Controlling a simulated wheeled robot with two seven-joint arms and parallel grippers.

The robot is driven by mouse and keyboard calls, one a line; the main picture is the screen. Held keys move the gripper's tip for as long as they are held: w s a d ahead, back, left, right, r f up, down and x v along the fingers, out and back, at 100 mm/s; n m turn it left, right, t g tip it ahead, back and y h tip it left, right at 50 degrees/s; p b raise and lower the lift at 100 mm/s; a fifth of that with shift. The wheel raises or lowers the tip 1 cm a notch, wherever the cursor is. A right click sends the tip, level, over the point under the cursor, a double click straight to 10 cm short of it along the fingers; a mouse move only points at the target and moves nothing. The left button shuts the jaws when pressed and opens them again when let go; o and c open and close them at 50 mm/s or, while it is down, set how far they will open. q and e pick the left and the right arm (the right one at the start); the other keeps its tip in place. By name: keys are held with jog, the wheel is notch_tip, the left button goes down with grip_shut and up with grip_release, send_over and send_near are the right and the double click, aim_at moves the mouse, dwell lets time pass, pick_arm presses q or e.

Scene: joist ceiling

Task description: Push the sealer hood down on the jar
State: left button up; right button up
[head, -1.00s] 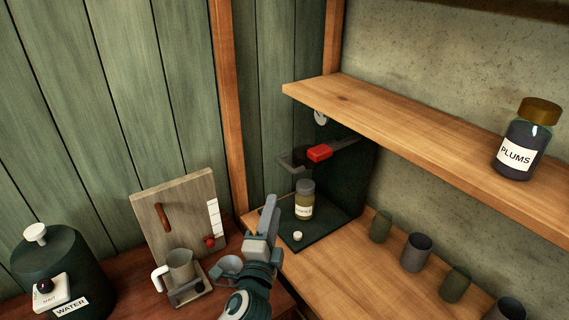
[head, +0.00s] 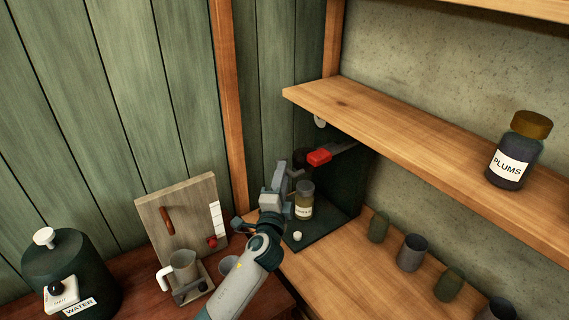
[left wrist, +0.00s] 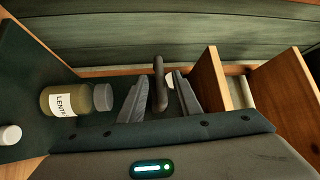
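The jar (head: 305,207) of yellowish contents, labelled LENTILS, stands upright on the dark green sealer base (head: 325,230); it also shows in the left wrist view (left wrist: 85,99). The dark sealer hood (head: 302,156) is above the jar, apart from it, beside a red grip (head: 319,157) on the sealer's arm. My left gripper (head: 280,178) is just left of the jar and hood. In the left wrist view its fingers (left wrist: 160,100) are apart, with a dark bar (left wrist: 159,75) between them; I cannot tell whether they touch it. My right gripper is not in view.
A wooden shelf (head: 400,128) with a PLUMS jar (head: 514,160) juts out at right. A small white knob (head: 297,236) sits before the jar. A pitcher (head: 183,266), board (head: 180,210) and WATER urn (head: 75,265) are left.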

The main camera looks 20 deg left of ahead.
pick_arm(q)
jog(key=shift+w+a+r+p, duration=0.15)
jog(key=shift+w, duration=0.8)
jog(key=shift+w+a+r+p, duration=0.1)
jog(key=shift+w+p, duration=0.05)
jog(key=shift+w, duration=0.8)
grip_shut()
